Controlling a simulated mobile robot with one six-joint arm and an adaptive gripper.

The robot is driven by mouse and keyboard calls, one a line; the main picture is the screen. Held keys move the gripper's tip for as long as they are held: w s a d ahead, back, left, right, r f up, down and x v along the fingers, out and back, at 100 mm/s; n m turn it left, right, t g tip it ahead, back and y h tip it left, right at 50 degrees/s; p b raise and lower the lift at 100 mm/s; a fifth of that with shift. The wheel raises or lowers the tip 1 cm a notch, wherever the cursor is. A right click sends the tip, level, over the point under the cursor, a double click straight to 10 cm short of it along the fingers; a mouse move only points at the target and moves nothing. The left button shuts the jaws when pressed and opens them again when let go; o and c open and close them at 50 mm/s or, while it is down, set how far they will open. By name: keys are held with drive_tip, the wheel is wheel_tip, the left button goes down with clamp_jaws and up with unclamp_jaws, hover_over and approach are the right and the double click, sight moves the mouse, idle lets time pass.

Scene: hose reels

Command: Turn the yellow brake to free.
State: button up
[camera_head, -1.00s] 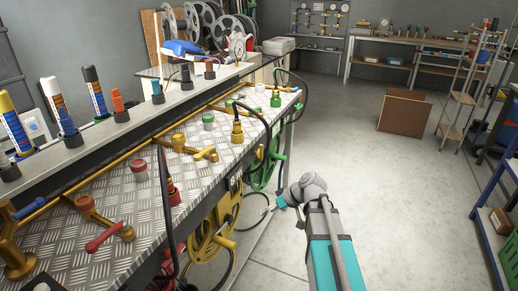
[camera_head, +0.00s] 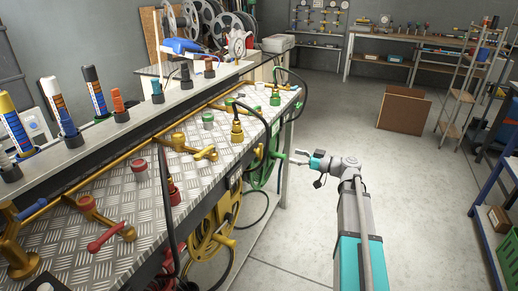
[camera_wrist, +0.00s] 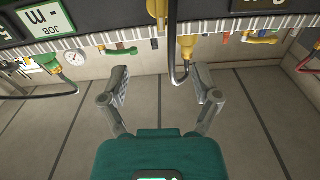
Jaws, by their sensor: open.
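A yellow lever (camera_head: 205,153) beside a yellow post (camera_head: 178,142) lies on the checker-plate bench top. Below the bench edge hangs a yellow reel (camera_head: 208,238) with a yellow crank handle. I cannot tell for sure which yellow part is the brake, nor read its setting. My gripper (camera_head: 299,157) is right of the bench, near the green reel (camera_head: 263,168), and touches nothing. In the wrist view my jaws (camera_wrist: 161,88) are open and empty. A yellow hose fitting (camera_wrist: 187,47) shows beyond them, with a yellow handle (camera_wrist: 262,40) to its right.
A yellow hose fitting (camera_head: 237,130) stands on the bench top, with black hoses looping over the edge. A red lever (camera_head: 105,238) lies nearer. Label plates (camera_wrist: 40,20) appear upside down in the wrist view. The floor (camera_head: 300,240) right of the bench is clear.

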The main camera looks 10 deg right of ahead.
sight(260, 148)
drive_tip(key=shift+a, duration=0.1)
drive_tip(key=shift+x, duration=6.85)
drive_tip(key=shift+f, duration=0.1)
drive_tip(key=c, duration=1.1)
drive_tip(key=shift+n, duration=0.3)
clamp_jaws()
drive_tip(key=o, duration=1.1)
unclamp_jaws()
